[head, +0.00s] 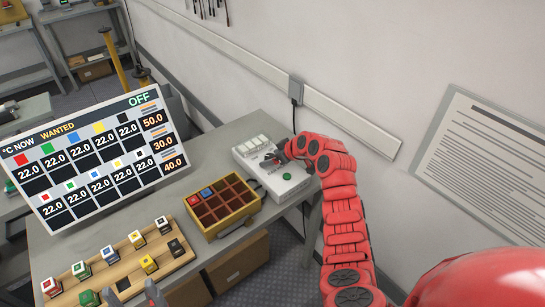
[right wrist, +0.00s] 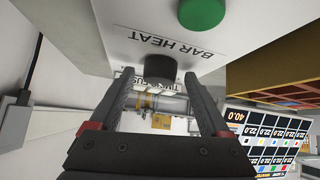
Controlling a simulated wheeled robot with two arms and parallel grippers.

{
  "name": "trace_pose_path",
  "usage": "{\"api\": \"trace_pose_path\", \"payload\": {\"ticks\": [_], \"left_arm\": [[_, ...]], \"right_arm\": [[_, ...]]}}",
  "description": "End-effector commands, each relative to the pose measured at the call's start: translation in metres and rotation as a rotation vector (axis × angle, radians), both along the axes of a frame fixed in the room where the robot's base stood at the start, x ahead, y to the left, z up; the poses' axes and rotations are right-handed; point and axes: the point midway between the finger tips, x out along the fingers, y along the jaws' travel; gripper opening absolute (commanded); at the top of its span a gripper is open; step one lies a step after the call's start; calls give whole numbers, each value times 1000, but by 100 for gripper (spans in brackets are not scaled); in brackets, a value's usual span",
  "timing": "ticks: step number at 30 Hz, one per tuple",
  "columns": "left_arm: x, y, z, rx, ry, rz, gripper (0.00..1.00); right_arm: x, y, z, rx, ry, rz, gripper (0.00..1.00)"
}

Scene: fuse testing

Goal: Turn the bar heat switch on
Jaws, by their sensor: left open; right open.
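The white control box (head: 291,187) stands on the bench against the wall. Its face shows a green button (right wrist: 202,11) and an upside-down "BAR HEAT" label (right wrist: 158,42) in the right wrist view. The black bar heat switch (right wrist: 160,67) is a knob beside that label. My right gripper (right wrist: 160,78) is open, its fingers on either side of the knob; I cannot tell whether they touch it. In the head view my right gripper (head: 272,160) is at the box and hides the knob. My left gripper (head: 132,294) is open and empty at the bottom edge.
A display (head: 90,160) reads OFF with 22.0 values. A compartment tray (head: 236,222) holding a red and a blue block sits left of the box. A wooden rack (head: 118,280) holds several coloured blocks. A wall notice (head: 480,150) hangs at right.

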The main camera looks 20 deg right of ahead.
Motion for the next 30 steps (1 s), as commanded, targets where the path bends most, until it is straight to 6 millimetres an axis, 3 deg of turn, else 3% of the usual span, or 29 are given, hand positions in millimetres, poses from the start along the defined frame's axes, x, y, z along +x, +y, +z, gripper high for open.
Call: {"api": "trace_pose_path", "payload": {"ticks": [2,15,30], "left_arm": [[0,0,0,0,0,0,72],[0,0,0,0,0,0,72],[0,0,15,0,0,0,72]], "right_arm": [[0,0,0,0,0,0,77],[0,0,0,1,0,-1,0],[-1,3,2,-1,-1,-130,0]]}}
